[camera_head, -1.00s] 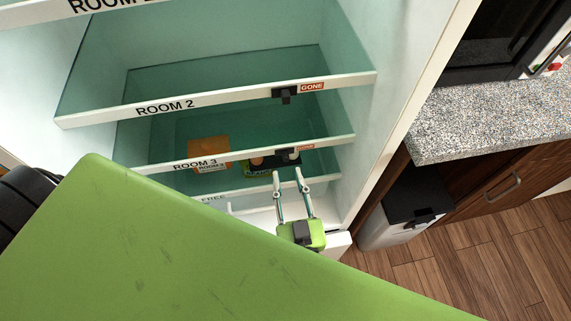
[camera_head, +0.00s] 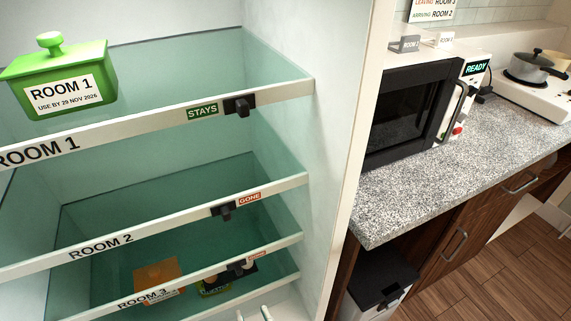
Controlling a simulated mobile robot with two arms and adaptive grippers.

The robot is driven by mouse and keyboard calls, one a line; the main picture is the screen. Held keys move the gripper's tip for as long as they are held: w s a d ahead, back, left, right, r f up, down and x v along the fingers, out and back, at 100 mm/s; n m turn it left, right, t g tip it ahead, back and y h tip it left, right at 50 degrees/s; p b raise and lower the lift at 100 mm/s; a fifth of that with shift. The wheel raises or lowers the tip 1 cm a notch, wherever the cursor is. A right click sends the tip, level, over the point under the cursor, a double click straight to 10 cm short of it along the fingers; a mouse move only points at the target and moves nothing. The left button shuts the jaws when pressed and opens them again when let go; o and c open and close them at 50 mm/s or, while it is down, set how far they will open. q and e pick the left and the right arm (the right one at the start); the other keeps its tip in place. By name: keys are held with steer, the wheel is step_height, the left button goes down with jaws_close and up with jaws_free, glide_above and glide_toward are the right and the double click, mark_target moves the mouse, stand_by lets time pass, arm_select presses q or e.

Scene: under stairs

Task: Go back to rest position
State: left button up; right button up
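Only the pale fingertips of my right gripper (camera_head: 254,314) show, at the bottom edge of the picture. They stand apart with nothing seen between them, in front of the lowest visible shelf. The rest of this gripper is cut off below the frame. My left gripper is not in view. An open fridge or cabinet with glass shelves fills the left half, its shelf edges reading ROOM 1 (camera_head: 150,132), ROOM 2 (camera_head: 150,231) and ROOM 3 (camera_head: 190,284).
A green lidded pot (camera_head: 60,75) stands on the top shelf. An orange box (camera_head: 158,277) and a dark green labelled item (camera_head: 214,286) sit low inside. Right are a speckled counter (camera_head: 450,150), microwave (camera_head: 405,110), stove with pot (camera_head: 527,66) and bin (camera_head: 382,280).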

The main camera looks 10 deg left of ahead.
steer(key=s+d+f+g+h, duration=0.2)
steer(key=d+f, duration=0.3)
steer(key=f, duration=0.5)
steer(key=s+d+f+g+h, duration=0.1)
steer(key=d+f+g, duration=0.25)
steer(key=f, duration=0.75)
steer(key=s+d+f+g+h, duration=0.2)
steer(key=d+f, duration=0.4)
steer(key=f, duration=0.4)
steer(key=s+d+f+m+g+h, duration=0.4)
steer(key=s+d+f+g+h, duration=0.1)
steer(key=s+d+f, duration=1.1)
steer(key=s+d+g, duration=0.1)
steer(key=s+d, duration=0.2)
steer(key=shift+s+d, duration=0.15)
steer(key=shift+d, duration=0.1)
